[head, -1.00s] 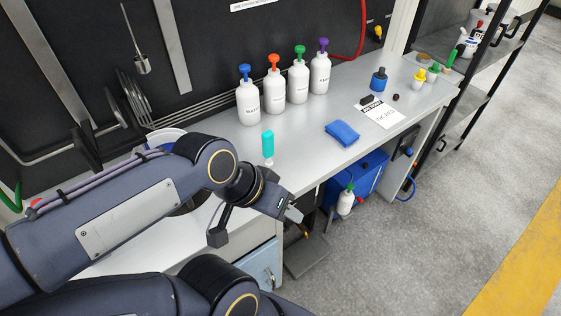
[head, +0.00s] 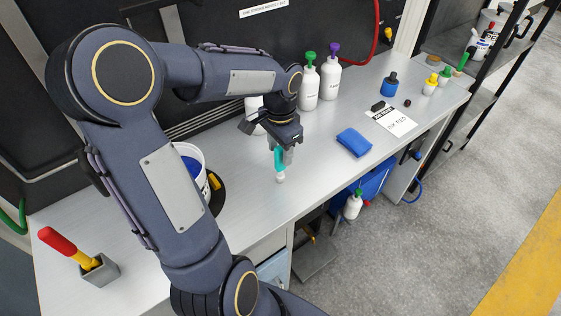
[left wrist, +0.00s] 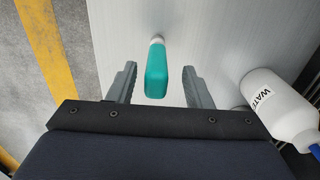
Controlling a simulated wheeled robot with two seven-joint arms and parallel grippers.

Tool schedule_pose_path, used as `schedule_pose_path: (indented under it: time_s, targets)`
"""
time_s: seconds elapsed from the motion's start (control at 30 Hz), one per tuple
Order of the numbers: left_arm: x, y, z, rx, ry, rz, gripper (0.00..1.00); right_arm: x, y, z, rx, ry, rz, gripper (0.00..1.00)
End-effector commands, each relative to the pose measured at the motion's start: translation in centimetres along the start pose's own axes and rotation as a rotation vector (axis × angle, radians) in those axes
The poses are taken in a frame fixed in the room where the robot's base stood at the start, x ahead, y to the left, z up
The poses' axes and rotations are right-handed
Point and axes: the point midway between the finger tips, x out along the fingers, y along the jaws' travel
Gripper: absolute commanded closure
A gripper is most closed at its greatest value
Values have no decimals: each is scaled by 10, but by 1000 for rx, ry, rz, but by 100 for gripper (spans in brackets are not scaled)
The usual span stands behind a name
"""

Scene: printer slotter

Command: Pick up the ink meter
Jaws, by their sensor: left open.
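The ink meter looks to be the small teal device with a white tip (head: 279,165), standing upright on the grey bench. In the left wrist view the teal device (left wrist: 156,72) lies between the two finger lines, a little nearer the left finger, with clear gaps on both sides. My left gripper (head: 282,150) is open and above the device, its fingers pointing down. Its two fingers also show in the left wrist view (left wrist: 160,83). In the head view the gripper covers the upper end of the device. My right gripper is not in view.
White pump bottles with green (head: 309,85) and purple (head: 331,76) tops stand behind the gripper. A white bottle (left wrist: 280,107) is close to the right finger in the wrist view. A blue cloth (head: 354,142) and a label card (head: 392,121) lie to the right.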

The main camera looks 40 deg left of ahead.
Motion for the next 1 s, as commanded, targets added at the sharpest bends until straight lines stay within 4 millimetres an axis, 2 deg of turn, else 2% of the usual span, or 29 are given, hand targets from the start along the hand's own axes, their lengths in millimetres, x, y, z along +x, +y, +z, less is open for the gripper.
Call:
schedule_pose_path:
  time_s: [0.23,0.53,0.9,1.0]
  targets:
    - [36,4,2,-2,-3,3,55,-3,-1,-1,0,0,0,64]
    - [41,4,1,-2,0,1,55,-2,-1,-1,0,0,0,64]
    - [41,4,1,-2,0,1,100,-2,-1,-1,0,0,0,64]
    - [40,4,1,-2,0,1,100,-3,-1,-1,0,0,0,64]
